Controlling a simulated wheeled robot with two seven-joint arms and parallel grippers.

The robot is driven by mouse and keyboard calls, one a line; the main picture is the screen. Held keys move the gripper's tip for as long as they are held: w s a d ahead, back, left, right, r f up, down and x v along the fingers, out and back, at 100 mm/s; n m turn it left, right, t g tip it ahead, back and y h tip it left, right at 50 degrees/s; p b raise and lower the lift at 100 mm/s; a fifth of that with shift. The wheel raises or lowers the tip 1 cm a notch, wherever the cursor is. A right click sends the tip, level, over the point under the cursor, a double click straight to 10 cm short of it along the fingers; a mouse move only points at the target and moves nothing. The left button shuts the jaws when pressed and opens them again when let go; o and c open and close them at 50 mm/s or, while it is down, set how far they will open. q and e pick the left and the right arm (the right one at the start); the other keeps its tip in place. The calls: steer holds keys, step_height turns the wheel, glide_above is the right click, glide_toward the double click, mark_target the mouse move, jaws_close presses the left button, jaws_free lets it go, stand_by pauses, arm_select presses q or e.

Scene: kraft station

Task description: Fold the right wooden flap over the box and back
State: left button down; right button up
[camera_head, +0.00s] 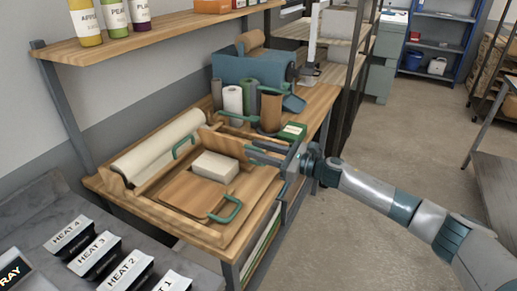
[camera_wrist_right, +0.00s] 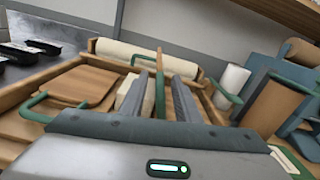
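The right wooden flap (camera_head: 225,143) stands tilted up at the right side of the white box (camera_head: 214,166) in the head view. In the right wrist view the flap (camera_wrist_right: 160,78) shows as a thin edge-on board. My right gripper (camera_head: 252,151) reaches in from the right at the flap's near end. Its fingers are apart, with the board in line with the gap between them; contact cannot be told. Another wooden flap (camera_head: 190,193) with a green handle (camera_head: 226,210) lies flat left of the white box. My left gripper is not in view.
A white paper roll (camera_head: 158,146) lies along the back of the wooden bench. Upright rolls (camera_head: 232,100) and a blue dispenser (camera_head: 245,70) stand beyond the flap. Heat-labelled blocks (camera_head: 97,256) stand at the lower left.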

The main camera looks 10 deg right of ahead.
steer(key=shift+c, duration=0.5)
jaws_close()
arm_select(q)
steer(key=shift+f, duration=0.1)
arm_select(e)
steer(key=shift+w+d, duration=0.1)
